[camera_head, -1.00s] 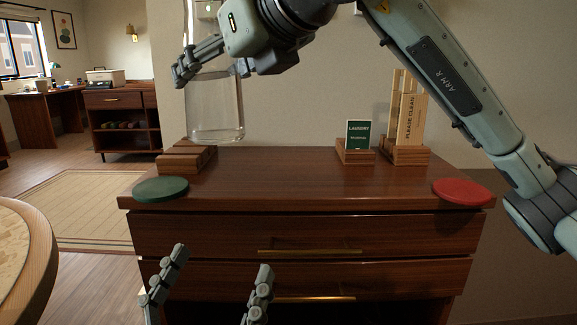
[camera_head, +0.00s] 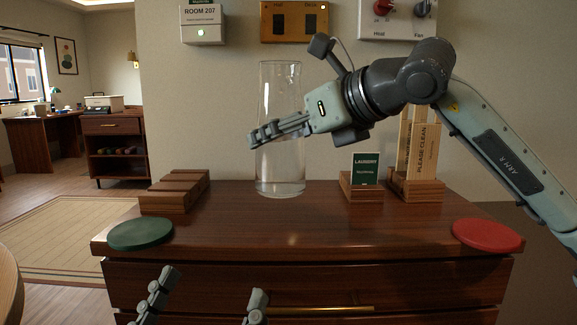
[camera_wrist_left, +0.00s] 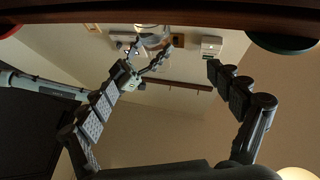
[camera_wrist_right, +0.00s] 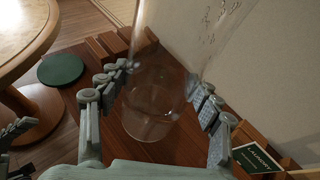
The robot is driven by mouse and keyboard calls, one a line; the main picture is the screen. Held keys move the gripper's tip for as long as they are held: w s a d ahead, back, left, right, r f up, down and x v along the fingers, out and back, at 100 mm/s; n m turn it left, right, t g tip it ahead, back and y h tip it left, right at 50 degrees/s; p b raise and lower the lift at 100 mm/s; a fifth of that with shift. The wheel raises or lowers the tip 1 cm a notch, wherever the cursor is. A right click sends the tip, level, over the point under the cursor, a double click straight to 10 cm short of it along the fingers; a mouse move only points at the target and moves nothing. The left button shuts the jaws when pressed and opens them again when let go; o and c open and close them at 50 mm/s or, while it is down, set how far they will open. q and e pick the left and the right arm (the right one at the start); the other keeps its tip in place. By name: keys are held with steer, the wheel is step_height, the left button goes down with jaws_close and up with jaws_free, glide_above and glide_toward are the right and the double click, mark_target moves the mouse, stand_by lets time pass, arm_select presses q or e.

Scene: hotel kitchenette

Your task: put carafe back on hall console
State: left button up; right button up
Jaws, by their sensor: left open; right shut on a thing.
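The clear glass carafe (camera_head: 280,168) is upright over the hall console (camera_head: 320,228), between the wooden block and the laundry card holder. My right gripper (camera_head: 266,135) is shut on its middle from the right. In the right wrist view the fingers lie on both sides of the carafe (camera_wrist_right: 152,105). Its base is at or very close to the console top; I cannot tell whether it touches. My left gripper (camera_head: 207,292) is open and empty, low in front of the console's drawers.
A slatted wooden block (camera_head: 176,190) and a green disc (camera_head: 141,233) are at the console's left. The laundry card holder (camera_head: 361,187), a "please clean" sign holder (camera_head: 416,188) and a red disc (camera_head: 487,235) are at the right. The front middle is clear.

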mark_target(300, 159)
steer(key=shift+w+d+f, duration=0.2)
steer(key=shift+w+d, duration=0.1)
steer(key=shift+d, duration=0.2)
step_height(300, 159, down, 4)
steer(key=shift+r+b, duration=0.15)
steer(key=shift+b, duration=0.2)
steer(key=shift+f, duration=0.2)
arm_select(q)
steer(key=shift+s+a+r+t, duration=0.3)
steer(key=shift+s+r+t, duration=0.1)
steer(key=shift+r+t, duration=0.25)
steer(key=shift+h, duration=0.3)
arm_select(e)
steer(key=o, duration=1.9)
steer(key=shift+f, duration=0.15)
arm_select(q)
steer(key=shift+s, duration=0.1)
